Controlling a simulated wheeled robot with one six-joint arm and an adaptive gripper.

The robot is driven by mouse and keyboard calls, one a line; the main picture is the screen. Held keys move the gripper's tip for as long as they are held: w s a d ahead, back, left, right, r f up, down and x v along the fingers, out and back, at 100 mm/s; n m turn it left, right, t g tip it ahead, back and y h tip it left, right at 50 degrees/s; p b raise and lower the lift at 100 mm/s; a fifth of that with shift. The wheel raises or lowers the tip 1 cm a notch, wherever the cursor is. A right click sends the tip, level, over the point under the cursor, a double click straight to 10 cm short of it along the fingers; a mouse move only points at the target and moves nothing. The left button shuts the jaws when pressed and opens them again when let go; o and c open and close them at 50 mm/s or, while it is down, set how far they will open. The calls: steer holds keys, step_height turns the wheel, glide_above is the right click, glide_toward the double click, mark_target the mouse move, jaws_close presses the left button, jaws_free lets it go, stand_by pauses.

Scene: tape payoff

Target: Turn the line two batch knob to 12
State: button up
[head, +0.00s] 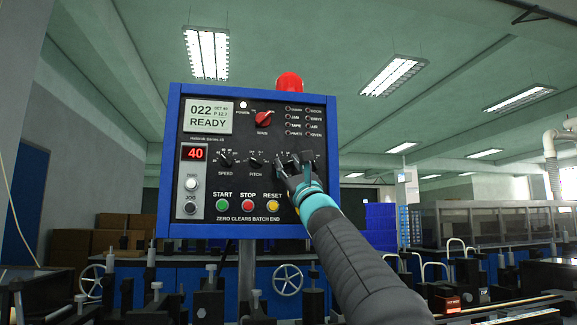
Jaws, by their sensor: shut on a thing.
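The control panel (252,215) is a black face in a blue frame, facing me. Its lower row has a speed knob (226,159), a pitch knob (256,162) and, right of these, a third knob that my gripper mostly covers; its label and pointer are hidden. My gripper (297,165) reaches up from the lower right and is shut on this third knob. A red digit display (195,153) reads 40. No line number is readable.
Green start (222,206), red stop (248,206) and yellow reset (272,206) buttons sit just left of and below my gripper. A red main switch (264,119) is above. A red beacon (289,82) tops the panel. Machinery with handwheels (287,280) lies below.

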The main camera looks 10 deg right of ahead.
steer(key=shift+d+n, duration=0.1)
steer(key=shift+n, duration=0.3)
steer(key=shift+d+n+g+y+p, duration=0.1)
steer(key=shift+n+g+y+p, duration=0.4)
steer(key=shift+n+g+y, duration=1.8)
steer(key=shift+n+y, duration=0.15)
steer(key=shift+n, duration=0.65)
steer(key=shift+n+g+y, duration=0.6)
steer(key=shift+n+y, duration=0.15)
steer(key=shift+n, duration=0.65)
steer(key=shift+r, duration=0.1)
steer(key=o, duration=1.2)
steer(key=shift+c, duration=0.2)
